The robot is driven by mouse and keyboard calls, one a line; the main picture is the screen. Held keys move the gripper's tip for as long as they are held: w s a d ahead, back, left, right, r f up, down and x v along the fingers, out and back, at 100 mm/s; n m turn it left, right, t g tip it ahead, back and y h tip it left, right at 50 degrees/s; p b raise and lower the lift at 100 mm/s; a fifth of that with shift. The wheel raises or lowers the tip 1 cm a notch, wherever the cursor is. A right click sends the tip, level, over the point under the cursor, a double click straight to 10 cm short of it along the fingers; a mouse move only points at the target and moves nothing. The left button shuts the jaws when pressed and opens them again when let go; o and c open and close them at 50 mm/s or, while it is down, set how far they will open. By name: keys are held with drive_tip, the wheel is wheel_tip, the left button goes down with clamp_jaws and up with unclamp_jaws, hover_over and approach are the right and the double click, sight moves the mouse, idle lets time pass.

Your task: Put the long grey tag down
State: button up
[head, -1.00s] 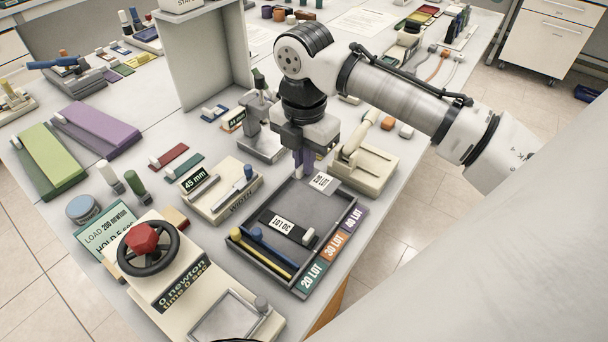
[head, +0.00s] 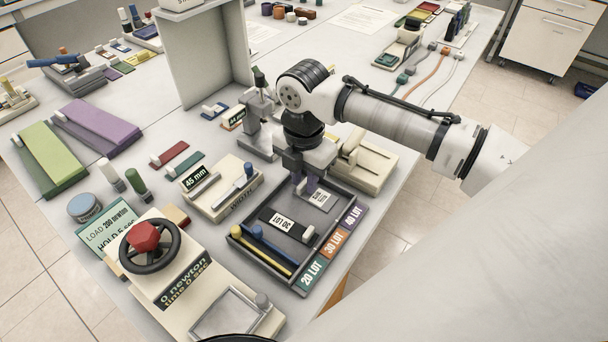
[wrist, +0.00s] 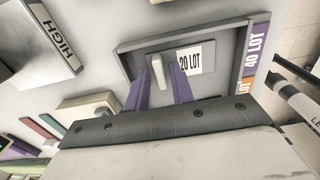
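The long grey tag (head: 320,197) has a white label that reads 20 LOT in the wrist view (wrist: 190,58). It is at the far end of the dark grey tray (head: 234,232), by the 40 LOT mark (head: 354,216). The tag's pale upright grip (wrist: 157,71) stands between the purple fingers of my gripper (wrist: 160,72).
A black tag (head: 284,223) marked 30 LOT lies mid-tray. Blue-ended and yellow-ended rods (head: 262,252) lie in the near part. A cream fixture (head: 368,165) stands close behind the tray, and a width gauge (head: 224,190) stands to its left.

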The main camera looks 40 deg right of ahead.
sight(305, 182)
drive_tip(key=shift+o, duration=0.3)
wheel_tip(305, 182, up, 12)
drive_tip(key=b, duration=0.1)
drive_tip(key=shift+r+b, duration=0.15)
drive_tip(key=shift+b, duration=0.15)
drive_tip(key=shift+d, duration=0.1)
